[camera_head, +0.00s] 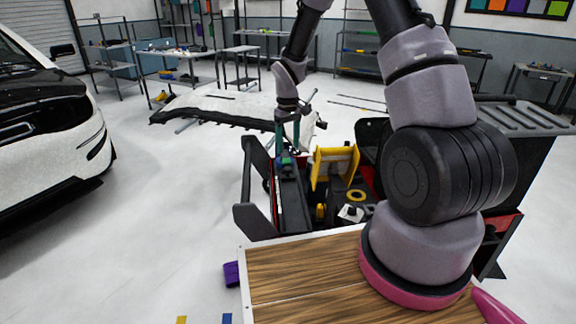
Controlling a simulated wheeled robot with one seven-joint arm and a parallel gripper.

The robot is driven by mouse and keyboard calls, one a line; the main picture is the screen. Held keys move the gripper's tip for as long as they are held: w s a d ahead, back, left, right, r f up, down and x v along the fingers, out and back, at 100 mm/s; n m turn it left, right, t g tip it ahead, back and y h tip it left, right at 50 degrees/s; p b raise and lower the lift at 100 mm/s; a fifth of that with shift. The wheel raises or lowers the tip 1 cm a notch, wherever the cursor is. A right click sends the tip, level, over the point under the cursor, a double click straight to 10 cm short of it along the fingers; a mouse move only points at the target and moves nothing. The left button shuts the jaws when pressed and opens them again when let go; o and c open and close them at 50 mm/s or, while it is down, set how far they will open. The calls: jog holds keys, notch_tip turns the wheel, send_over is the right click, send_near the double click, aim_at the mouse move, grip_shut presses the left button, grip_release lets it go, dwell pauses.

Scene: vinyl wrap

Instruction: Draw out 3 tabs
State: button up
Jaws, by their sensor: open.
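My gripper (288,148) points down over the left side of a black tool cart (292,205), its two greenish fingers apart. Just below and between the fingertips is a small blue and green item (287,163) on the cart's dark left ledge. It may be the tabs, but it is too small to tell. I cannot tell whether the fingers touch it. No separate tabs can be made out.
In the cart stand a yellow holder (334,165), a yellow ring (356,195) and a white item (350,213). My arm hides the cart's right part. A wooden top (300,270) is in front. A white car (50,125) stands left; open floor lies between.

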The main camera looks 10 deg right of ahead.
aim_at(288, 168)
notch_tip(288, 168, down, 9)
jog(key=shift+r, duration=0.2)
grip_shut()
dwell(1.5)
